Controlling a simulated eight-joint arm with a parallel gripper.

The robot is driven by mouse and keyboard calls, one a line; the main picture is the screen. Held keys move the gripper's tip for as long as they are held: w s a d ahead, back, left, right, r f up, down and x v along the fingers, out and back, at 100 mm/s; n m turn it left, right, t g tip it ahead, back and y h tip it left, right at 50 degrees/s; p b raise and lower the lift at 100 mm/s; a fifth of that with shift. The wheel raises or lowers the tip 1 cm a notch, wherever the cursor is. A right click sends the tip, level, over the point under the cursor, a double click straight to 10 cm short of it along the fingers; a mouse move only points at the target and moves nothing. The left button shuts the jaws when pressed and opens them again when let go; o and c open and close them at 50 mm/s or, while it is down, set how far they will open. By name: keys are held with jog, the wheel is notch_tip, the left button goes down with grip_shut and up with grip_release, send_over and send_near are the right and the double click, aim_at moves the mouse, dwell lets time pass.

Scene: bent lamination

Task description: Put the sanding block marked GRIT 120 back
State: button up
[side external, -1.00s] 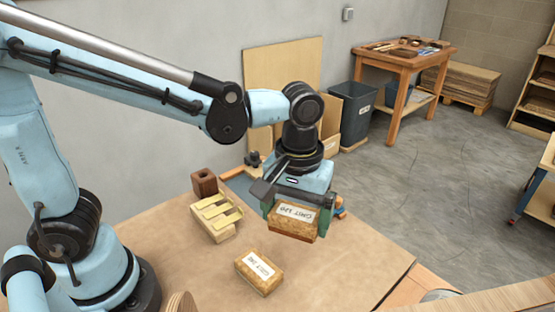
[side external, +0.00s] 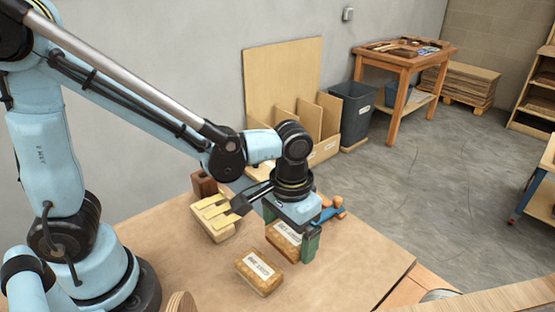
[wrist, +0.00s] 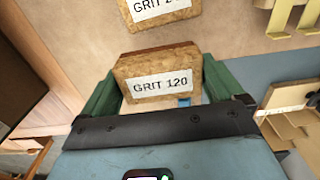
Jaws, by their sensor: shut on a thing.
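The sanding block marked GRIT 120 (wrist: 158,80) is cork-brown with a white label. My gripper (side external: 289,238) is shut on it, with one green finger at each end. In the side view the held block (side external: 285,240) is low over the bench, roughly level; I cannot tell if it touches the surface. A second, similar block (side external: 259,271) lies on the bench in front of it, apart from it. In the wrist view that second block (wrist: 158,8) is cut off at the top; its label starts with GRIT 2.
A pale slotted wooden piece (side external: 215,217) and a dark brown block (side external: 204,184) are on the bench left of my gripper. A blue tool with orange-brown parts (side external: 332,210) is behind it on the right. The bench (side external: 365,250) is clear to the right.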

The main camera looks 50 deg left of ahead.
aim_at(290, 244)
jog(key=shift+w+a+f, duration=0.55)
jog(key=shift+w+f, duration=0.05)
jog(key=shift+w, duration=0.1)
jog(key=shift+f, duration=1.9)
jog(key=shift+f, duration=0.1)
jog(key=o, duration=0.6)
jog(key=shift+c, duration=0.2)
